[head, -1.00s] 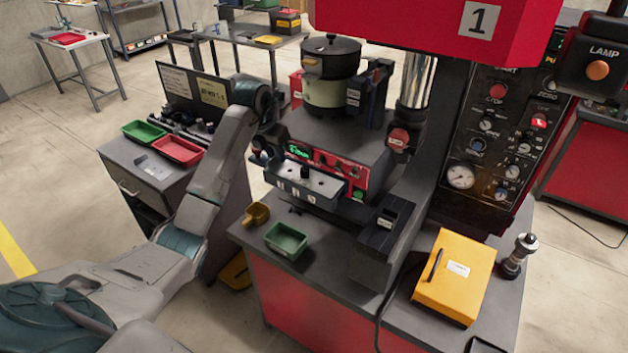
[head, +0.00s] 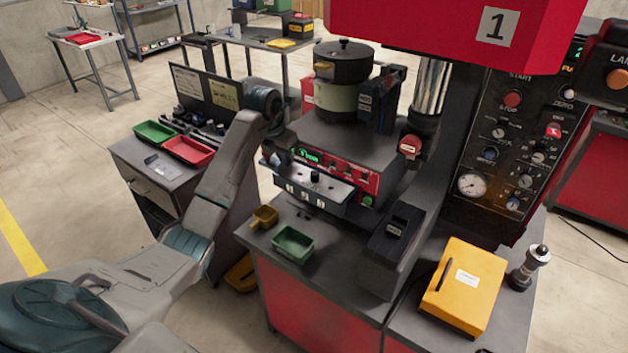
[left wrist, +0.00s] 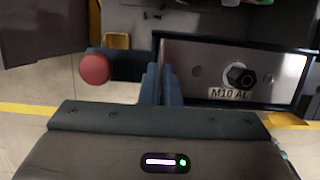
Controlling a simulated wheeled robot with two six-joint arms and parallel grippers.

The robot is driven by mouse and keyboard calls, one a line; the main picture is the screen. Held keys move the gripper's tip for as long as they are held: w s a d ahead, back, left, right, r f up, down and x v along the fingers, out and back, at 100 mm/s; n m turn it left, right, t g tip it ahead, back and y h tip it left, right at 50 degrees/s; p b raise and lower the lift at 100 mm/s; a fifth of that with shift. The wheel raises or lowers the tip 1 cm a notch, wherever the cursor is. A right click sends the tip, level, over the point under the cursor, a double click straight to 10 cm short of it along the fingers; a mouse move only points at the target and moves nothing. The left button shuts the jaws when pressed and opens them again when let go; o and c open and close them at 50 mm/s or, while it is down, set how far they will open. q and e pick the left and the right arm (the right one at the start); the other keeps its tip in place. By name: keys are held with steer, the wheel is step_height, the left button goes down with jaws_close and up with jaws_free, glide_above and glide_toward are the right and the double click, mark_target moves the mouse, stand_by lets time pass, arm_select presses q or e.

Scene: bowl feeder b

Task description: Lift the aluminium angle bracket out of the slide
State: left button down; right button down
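I cannot make out the aluminium angle bracket in either view. The bowl feeder (head: 342,155) stands on the red bench, with a silver-topped slide unit (head: 330,187) and a black knob along its front. In the left wrist view a silver plate (left wrist: 205,62) carries a black knob (left wrist: 240,76) and a label reading M10 AL. My left gripper (head: 275,158) is at the left front corner of the feeder, partly hidden by my arm. Its fingers (left wrist: 161,80) are together at the plate's left end, with nothing visible between them. My right gripper is out of view.
A red round button (left wrist: 95,69) is just left of my fingers. A green tray (head: 292,245) and a yellow scoop (head: 264,217) lie on the bench front. A dark block (head: 397,250) and a yellow box (head: 463,287) stand to the right.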

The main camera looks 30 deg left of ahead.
arm_select(q)
steer(key=shift+r, duration=0.15)
steer(key=shift+r+p, duration=0.4)
steer(key=shift+r, duration=0.05)
steer(key=shift+r+p, duration=0.65)
steer(key=shift+r, duration=0.75)
steer(key=shift+f, duration=0.15)
